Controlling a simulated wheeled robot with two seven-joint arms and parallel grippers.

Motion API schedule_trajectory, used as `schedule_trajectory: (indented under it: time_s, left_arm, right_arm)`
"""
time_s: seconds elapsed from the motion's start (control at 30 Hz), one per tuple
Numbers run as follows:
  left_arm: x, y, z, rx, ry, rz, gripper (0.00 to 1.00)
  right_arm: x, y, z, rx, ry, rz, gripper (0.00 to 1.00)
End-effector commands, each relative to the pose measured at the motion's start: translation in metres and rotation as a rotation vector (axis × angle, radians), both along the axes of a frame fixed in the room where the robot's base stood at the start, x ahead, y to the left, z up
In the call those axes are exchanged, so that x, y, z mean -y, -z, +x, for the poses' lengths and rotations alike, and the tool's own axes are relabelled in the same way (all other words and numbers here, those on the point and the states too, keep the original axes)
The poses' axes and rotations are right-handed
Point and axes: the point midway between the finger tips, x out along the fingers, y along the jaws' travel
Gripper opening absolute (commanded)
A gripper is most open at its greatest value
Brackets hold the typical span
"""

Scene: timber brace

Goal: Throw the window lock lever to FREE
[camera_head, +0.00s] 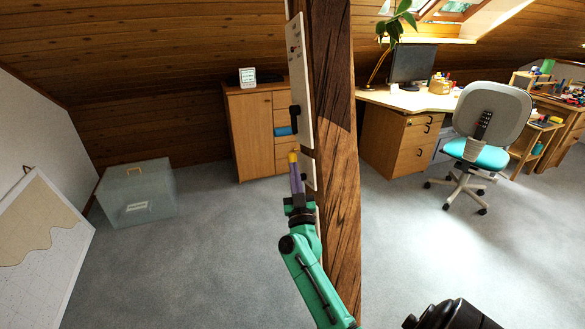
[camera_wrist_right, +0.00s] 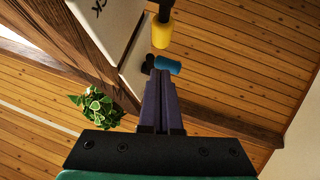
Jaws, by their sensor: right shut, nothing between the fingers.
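A tall timber post (camera_head: 337,130) carries a pale plate (camera_head: 299,75) on its left side. The plate shows in the right wrist view (camera_wrist_right: 105,22) with dark letters ending in "CK". A black lever with a yellow grip (camera_wrist_right: 161,34) stands out there; the yellow end (camera_head: 293,157) shows in the head view too. A blue cylindrical handle (camera_wrist_right: 168,64) lies just beyond my fingertips in the wrist picture. My right gripper (camera_head: 296,172) is shut and empty, its purple fingers (camera_wrist_right: 161,78) together just below the yellow end in the head view. Contact cannot be told. My left gripper is out of view.
A wooden cabinet (camera_head: 251,132) stands behind the post at left, with a translucent box (camera_head: 138,195) further left. A desk (camera_head: 392,137) and a swivel chair (camera_head: 489,115) stand at right. Grey carpet is open on both sides of the post.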

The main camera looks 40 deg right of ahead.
Motion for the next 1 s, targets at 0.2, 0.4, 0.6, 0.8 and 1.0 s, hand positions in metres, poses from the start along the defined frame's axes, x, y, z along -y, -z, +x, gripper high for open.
schedule_trajectory:
  time_s: [0.2, 0.4, 0.6, 0.8, 1.0]
  left_arm:
    - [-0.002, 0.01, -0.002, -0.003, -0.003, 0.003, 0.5]
    - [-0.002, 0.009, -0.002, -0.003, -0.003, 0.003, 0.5]
    - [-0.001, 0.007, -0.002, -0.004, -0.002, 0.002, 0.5]
    - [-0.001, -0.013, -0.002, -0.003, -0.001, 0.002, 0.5]
    - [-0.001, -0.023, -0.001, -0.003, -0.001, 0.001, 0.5]
  right_arm:
    - [0.015, 0.013, 0.023, -0.005, -0.001, -0.002, 0.0]
    - [0.017, 0.014, 0.025, -0.004, -0.001, -0.001, 0.0]
    - [0.017, 0.013, 0.025, -0.006, -0.001, -0.001, 0.0]
    - [0.018, 0.006, 0.026, -0.039, 0.0, 0.013, 0.0]
    - [0.018, 0.009, 0.028, -0.066, -0.001, 0.021, 0.0]
